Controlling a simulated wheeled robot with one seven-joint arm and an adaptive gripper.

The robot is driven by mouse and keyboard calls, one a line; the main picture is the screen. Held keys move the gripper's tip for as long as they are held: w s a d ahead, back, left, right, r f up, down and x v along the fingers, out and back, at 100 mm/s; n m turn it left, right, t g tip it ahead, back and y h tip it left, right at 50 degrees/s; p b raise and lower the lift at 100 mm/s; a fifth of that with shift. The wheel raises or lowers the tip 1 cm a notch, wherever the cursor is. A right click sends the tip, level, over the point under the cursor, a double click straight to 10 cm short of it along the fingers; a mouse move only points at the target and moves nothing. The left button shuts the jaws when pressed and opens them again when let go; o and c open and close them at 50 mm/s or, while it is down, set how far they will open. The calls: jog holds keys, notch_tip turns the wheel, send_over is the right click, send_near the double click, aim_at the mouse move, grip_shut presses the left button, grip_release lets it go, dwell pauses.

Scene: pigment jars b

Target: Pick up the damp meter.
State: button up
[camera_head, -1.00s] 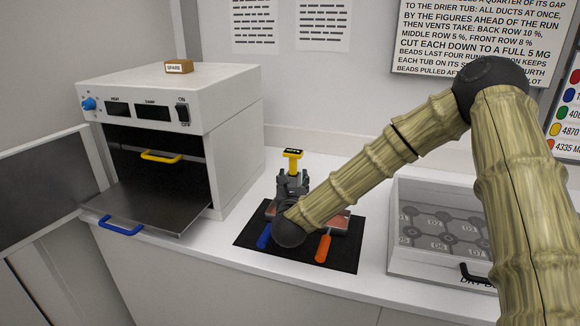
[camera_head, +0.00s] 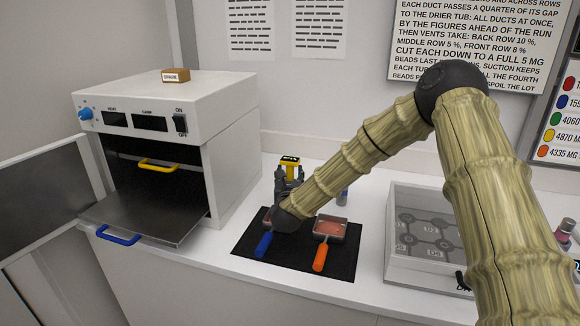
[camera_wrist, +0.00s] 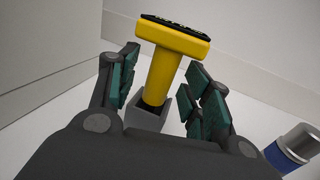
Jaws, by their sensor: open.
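The damp meter (camera_wrist: 172,60) is yellow and T-shaped, with a dark face on top. It stands slightly tilted in the wrist view, its dark lower end in a grey square holder (camera_wrist: 146,117). In the head view the meter (camera_head: 290,165) stands behind the black mat. My gripper (camera_wrist: 165,95) is open, with one green-padded finger on each side of the yellow stem. Gaps show between the pads and the stem. In the head view my gripper (camera_head: 288,188) is at the meter, partly hidden by my arm.
An open oven (camera_head: 165,110) stands left. A black mat (camera_head: 290,262) holds a blue-handled pan (camera_head: 263,245) and an orange-handled pan (camera_head: 329,232). A clear-lidded box (camera_head: 425,235) is right. A blue-and-silver jar (camera_wrist: 287,152) stands right of my gripper.

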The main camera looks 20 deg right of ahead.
jog(key=shift+x, duration=1)
grip_shut()
